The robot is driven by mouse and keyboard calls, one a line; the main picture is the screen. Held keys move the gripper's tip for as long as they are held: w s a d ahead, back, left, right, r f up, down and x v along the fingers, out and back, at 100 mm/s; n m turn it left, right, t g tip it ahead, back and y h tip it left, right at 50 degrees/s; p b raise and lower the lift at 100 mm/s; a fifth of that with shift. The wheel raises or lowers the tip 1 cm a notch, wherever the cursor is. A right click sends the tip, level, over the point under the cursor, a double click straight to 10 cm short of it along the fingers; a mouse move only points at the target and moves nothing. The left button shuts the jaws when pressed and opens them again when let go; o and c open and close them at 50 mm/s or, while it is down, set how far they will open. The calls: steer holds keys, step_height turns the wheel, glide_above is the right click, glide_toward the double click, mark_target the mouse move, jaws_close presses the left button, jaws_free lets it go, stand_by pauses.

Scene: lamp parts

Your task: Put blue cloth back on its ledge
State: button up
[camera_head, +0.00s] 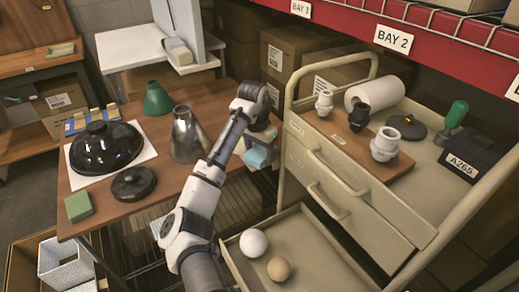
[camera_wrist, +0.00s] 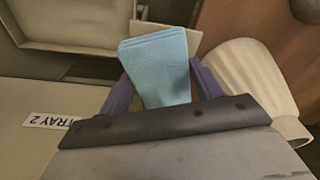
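The blue cloth (camera_head: 259,156) is a folded light-blue pad just below my gripper (camera_head: 262,138), beside the right edge of the wooden table. In the wrist view the cloth (camera_wrist: 158,70) sits between the two purple fingers of my gripper (camera_wrist: 163,85), which appear closed on its sides. Its far end fans out wider beyond the fingertips. The lower part of the cloth is hidden behind the gripper body. I cannot tell which surface is the cloth's ledge.
The wooden table (camera_head: 150,215) holds a black dome (camera_head: 105,147), a metal cone (camera_head: 187,137), a green cone (camera_head: 157,98) and a green sponge (camera_head: 78,206). The beige cart (camera_head: 380,235) at right has an open lower drawer (camera_head: 315,262) with two balls. A white bench (camera_head: 135,50) stands behind.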

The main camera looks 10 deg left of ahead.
mark_target(257, 155)
steer(key=o, duration=0.4)
steer(key=r, duration=0.4)
steer(key=s+r, duration=0.1)
steer(key=r, duration=0.7)
steer(key=shift+s+a+r, duration=0.1)
steer(key=shift+s+a, duration=0.1)
steer(key=shift+a, duration=0.1)
